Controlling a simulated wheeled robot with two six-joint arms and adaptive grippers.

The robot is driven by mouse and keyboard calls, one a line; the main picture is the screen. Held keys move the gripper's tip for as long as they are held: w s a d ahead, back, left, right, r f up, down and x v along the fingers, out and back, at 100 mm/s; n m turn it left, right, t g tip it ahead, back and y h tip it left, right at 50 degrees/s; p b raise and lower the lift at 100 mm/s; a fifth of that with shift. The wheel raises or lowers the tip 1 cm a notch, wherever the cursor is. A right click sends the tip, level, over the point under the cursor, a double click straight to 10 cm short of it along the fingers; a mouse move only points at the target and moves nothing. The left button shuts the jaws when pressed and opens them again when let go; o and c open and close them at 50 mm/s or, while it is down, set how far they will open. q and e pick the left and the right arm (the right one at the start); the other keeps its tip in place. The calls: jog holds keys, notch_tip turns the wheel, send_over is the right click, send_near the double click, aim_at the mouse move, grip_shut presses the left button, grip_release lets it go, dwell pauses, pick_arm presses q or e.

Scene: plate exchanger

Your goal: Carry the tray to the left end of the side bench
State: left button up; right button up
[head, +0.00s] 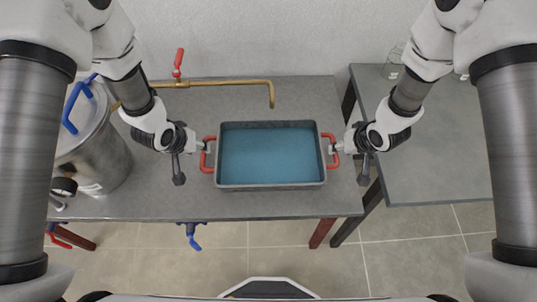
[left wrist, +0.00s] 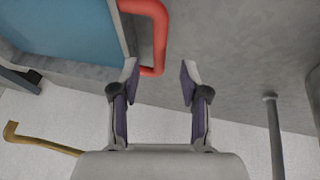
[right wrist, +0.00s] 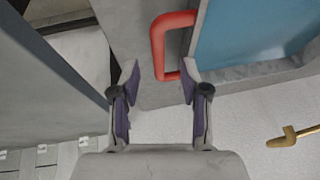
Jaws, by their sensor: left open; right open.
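The grey tray (head: 270,187) with a blue inside sits level on the main bench (head: 300,203), near its right end. It has a red left handle (head: 206,154) and a red right handle (head: 332,150). My left gripper (head: 202,147) is open at the left handle; in the left wrist view the handle (left wrist: 157,38) reaches between the fingertips. My right gripper (head: 338,149) is open at the right handle; in the right wrist view the handle's corner (right wrist: 170,76) lies between the fingertips. I cannot tell whether the fingers touch the handles.
The side bench (head: 430,165) stands to the right across a narrow gap; its left end is clear. Glassware (head: 393,65) stands at its back. A steel pot (head: 95,155) with a blue-handled lid is at the left. A brass pipe (head: 225,84) with a red-handled valve runs behind the tray.

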pick_arm(q)
jog(key=x, duration=0.5)
jog(key=shift+d+f, duration=0.15)
pick_arm(e)
jog(key=x, duration=0.5)
jog(key=shift+f, duration=0.2)
pick_arm(q)
jog(key=shift+w+f, duration=0.3)
jog(key=shift+f, duration=0.1)
pick_arm(e)
jog(key=shift+w+a+f, duration=0.1)
jog(key=shift+w+f, duration=0.15)
jog(key=shift+f, duration=0.05)
pick_arm(q)
jog(key=shift+s+r, duration=0.1)
grip_shut()
pick_arm(e)
jog(key=shift+s, duration=0.1)
grip_shut()
